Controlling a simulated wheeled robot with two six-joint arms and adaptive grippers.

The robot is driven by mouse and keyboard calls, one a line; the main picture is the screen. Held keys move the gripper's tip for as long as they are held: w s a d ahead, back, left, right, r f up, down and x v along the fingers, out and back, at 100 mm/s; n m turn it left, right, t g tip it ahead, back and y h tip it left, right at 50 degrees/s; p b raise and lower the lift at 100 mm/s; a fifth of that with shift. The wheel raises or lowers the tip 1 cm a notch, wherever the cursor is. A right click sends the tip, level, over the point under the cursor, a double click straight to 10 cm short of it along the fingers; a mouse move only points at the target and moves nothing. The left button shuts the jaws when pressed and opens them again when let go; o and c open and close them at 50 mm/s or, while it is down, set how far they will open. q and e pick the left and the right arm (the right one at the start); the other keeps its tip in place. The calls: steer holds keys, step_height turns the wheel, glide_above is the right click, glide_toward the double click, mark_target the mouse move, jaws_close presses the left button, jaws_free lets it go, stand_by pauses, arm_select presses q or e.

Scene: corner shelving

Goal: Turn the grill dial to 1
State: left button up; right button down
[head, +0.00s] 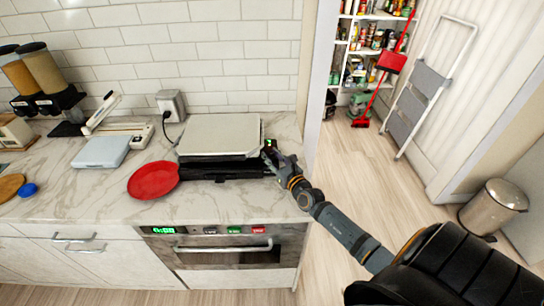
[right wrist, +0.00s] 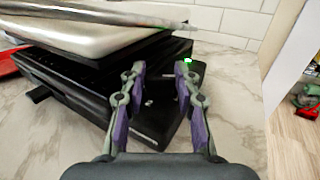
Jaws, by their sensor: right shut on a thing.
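The grill (head: 222,135) stands on the marble counter, with a flat silver lid over a black base. Its lid (right wrist: 90,35) and black base (right wrist: 75,80) also fill the left of the right wrist view. My right gripper (head: 268,157) is at the grill's right end. In the right wrist view its two fingers (right wrist: 160,72) point at the black control end, shut on the dark grill dial, which hardly stands out between the fingertips. A small green light (right wrist: 188,61) glows beside the right fingertip. The dial's number marks cannot be read. My left gripper is not in view.
A red plate (head: 153,180) lies left of the grill. An oven (head: 230,250) is below the counter. The counter ends just right of the grill.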

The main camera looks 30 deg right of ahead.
steer(key=shift+a+r+m+g+h+p, duration=0.15)
steer(key=shift+m+h+p, duration=0.65)
steer(key=shift+p, duration=0.8)
steer(key=shift+a+r+m+g+h+p, duration=0.15)
steer(key=shift+m+h+p, duration=0.35)
steer(key=shift+h+p, duration=0.85)
steer(key=shift+f+m+g+h+p, duration=0.2)
steer(key=shift+m+g+h+p, duration=0.1)
steer(key=shift+m+h+p, duration=0.4)
steer(key=shift+f+m+g+h, duration=0.15)
steer(key=shift+m+g+h, duration=0.45)
steer(key=shift+h, duration=0.65)
steer(key=shift+m, duration=0.3)
steer(key=c, duration=1)
jaws_free()
steer(key=shift+o, duration=0.2)
